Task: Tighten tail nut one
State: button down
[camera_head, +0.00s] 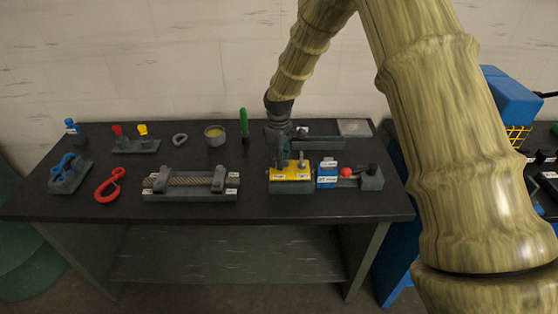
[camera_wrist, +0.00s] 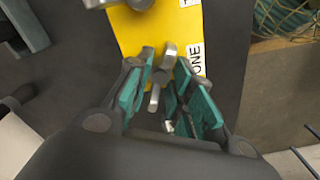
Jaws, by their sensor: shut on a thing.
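A yellow-topped block (camera_head: 299,174) sits near the front right of the bench; its yellow face also fills the upper middle of the wrist view (camera_wrist: 140,38). A label ending in "ONE" (camera_wrist: 196,60) lies beside my gripper (camera_wrist: 162,82). My gripper also shows in the head view (camera_head: 279,163), pointing down over the block's left part. Its teal fingers are shut around tail nut one (camera_wrist: 160,76), a grey metal piece with a bar across it, partly hidden by the fingers. A second grey metal nut (camera_wrist: 140,3) is cut off at the top of the wrist view.
A blue block (camera_head: 327,174) and a grey fixture with a red ball (camera_head: 346,173) stand close to the right. A clamped rope fixture (camera_head: 190,184) lies left. A green-handled tool (camera_head: 244,124) stands behind. The bench front (camera_head: 300,211) is clear.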

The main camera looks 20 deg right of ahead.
jog(key=m, duration=0.4)
jog(key=shift+f+m, duration=0.1)
jog(key=shift+m, duration=0.2)
jog(key=m, duration=0.3)
jog(key=shift+m+b, duration=0.3)
jog(key=m, duration=1.1)
jog(key=m+p, duration=0.1)
jog(key=m, duration=0.2)
jog(key=shift+m, duration=0.3)
jog(key=m, duration=0.3)
jog(key=shift+p, duration=0.3)
jog(key=shift+m+p, duration=0.3)
jog(key=shift+m, duration=1.6)
jog(key=shift+w+m, duration=0.1)
jog(key=shift+m, duration=0.2)
